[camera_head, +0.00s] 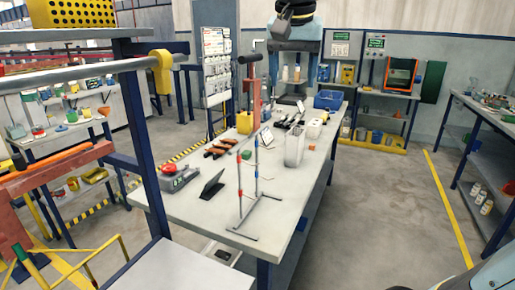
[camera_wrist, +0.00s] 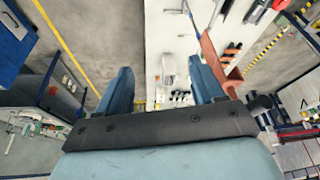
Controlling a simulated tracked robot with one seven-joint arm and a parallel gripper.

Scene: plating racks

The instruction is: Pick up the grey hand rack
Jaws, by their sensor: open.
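My gripper (camera_head: 293,72) is open above the far part of the workbench, its blue fingers pointing down. In the wrist view, my gripper (camera_wrist: 163,85) has its fingers wide apart with nothing between them. A thin upright frame (camera_head: 257,178) with red and pale parts and grey feet stands near the bench's front edge, well nearer than my gripper. I cannot tell for sure whether it is the grey hand rack. A reddish-brown upright piece (camera_wrist: 219,65) shows close beside the right finger in the wrist view; contact is unclear.
The workbench (camera_head: 222,212) also bears a grey open container (camera_head: 294,149), a dark tilted panel (camera_head: 212,185), a red-grey device (camera_head: 178,177), orange-handled tools (camera_head: 221,147) and a blue bin (camera_head: 328,100). A red post (camera_head: 256,90) rises near my gripper. Floor (camera_head: 385,200) at right is clear.

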